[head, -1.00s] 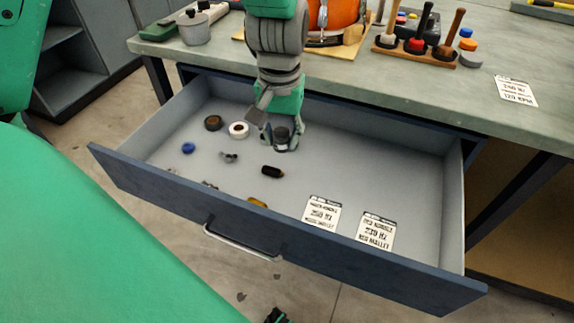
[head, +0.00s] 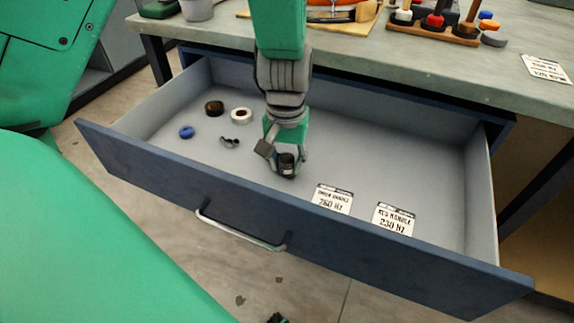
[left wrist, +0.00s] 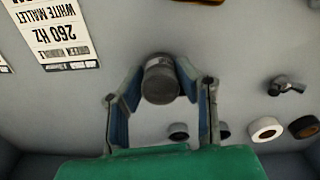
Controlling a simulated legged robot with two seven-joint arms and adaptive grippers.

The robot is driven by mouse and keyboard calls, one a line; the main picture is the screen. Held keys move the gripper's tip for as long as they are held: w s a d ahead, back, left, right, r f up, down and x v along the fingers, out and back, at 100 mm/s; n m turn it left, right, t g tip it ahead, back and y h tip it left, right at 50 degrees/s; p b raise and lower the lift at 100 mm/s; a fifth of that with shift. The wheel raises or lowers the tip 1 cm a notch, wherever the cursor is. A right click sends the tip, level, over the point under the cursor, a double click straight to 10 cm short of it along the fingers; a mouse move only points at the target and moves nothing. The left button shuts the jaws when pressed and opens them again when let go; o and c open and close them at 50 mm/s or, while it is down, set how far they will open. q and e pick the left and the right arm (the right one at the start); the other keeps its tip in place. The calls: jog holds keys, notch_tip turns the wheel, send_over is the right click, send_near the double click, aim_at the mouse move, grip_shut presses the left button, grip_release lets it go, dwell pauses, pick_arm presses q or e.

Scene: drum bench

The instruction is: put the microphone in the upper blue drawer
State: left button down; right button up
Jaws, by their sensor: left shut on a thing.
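The blue drawer (head: 150,160) is pulled out under the bench top, with a grey inside. My left gripper (head: 287,172) is inside it, pointing down, near the front panel at mid-width. It is shut on a short dark grey cylinder, which I take to be the microphone (head: 286,162). In the left wrist view the cylinder (left wrist: 160,80) sits between the two fingers of my left gripper (left wrist: 160,88), its round end showing. I cannot tell whether it touches the drawer floor. My right gripper is not in view.
In the drawer lie a dark roll (head: 214,108), a white ring (head: 241,116), a blue ring (head: 187,132), a small grey part (head: 229,142) and two printed cards (head: 333,199) (head: 393,219). The right and rear drawer floor is clear. A mallet rack (head: 435,34) stands on the bench.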

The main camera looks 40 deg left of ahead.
aim_at(286, 157)
pick_arm(q)
jog(key=shift+f, duration=0.5)
jog(key=shift+r, duration=0.15)
jog(key=c, duration=1.2)
grip_release()
notch_tip(286, 157, up, 12)
jog(key=p, duration=0.5)
jog(key=shift+p, duration=0.3)
